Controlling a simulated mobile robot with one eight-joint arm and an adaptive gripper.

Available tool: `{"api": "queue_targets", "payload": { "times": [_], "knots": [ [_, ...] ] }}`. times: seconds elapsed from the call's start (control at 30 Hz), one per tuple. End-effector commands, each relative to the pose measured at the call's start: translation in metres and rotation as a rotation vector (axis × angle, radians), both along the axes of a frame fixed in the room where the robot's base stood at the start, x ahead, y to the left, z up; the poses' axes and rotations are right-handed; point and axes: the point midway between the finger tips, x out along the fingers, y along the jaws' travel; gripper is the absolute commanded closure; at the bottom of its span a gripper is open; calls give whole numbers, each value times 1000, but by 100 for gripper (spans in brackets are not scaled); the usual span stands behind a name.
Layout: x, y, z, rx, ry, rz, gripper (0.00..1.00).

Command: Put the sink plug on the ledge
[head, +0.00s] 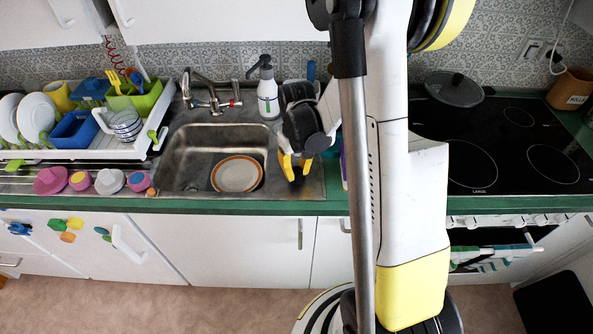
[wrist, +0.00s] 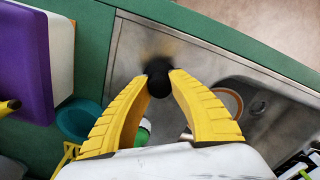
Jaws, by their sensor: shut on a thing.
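My gripper (wrist: 159,92) has its yellow fingers closed on a small round black thing, the sink plug (wrist: 158,76), in the wrist view. In the head view my gripper (head: 294,166) is at the right of the sink basin, pointing down over the steel ledge (head: 312,186). The ledge also shows in the wrist view (wrist: 128,50) beneath the plug, with a dark shadow beside it. I cannot tell whether the plug touches the steel. In the head view the plug is mostly hidden by the fingers.
The sink basin (head: 185,165) holds a plate (head: 237,174) with an orange rim. A soap bottle (head: 267,90) stands behind, by the tap (head: 205,92). A dish rack (head: 135,146) is at left, a hob (head: 500,140) at right. A purple-and-white object (wrist: 30,60) stands near my gripper.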

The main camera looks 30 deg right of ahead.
Motion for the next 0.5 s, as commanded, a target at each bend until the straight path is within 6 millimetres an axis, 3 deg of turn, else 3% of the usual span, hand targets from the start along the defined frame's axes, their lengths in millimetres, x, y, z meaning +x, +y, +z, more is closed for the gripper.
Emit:
{"api": "queue_targets", "payload": {
  "times": [0.47, 0.5],
  "knots": [
    [0, 0, -5, 0, 0, 0, 100],
    [0, 0, -5, 0, 0, 0, 74]
  ]
}}
